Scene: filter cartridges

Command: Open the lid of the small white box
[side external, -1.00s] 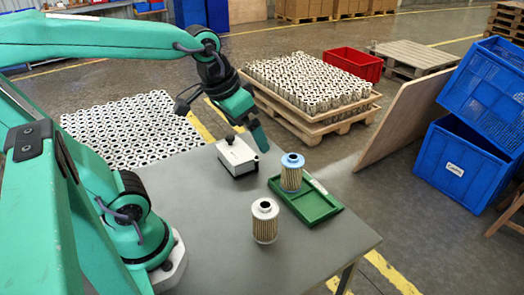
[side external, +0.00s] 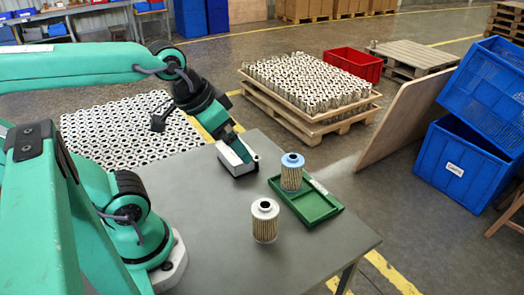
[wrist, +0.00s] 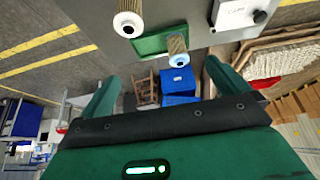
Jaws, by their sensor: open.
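The small white box (side external: 230,164) stands on the grey table near its far edge, and its lid looks shut.
A blue-topped filter cartridge (side external: 292,172) stands on the green tray (side external: 318,208), right of the box. A white-topped cartridge (side external: 265,221) stands on the table (side external: 215,240) nearer the front. The table's left and front areas are clear.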

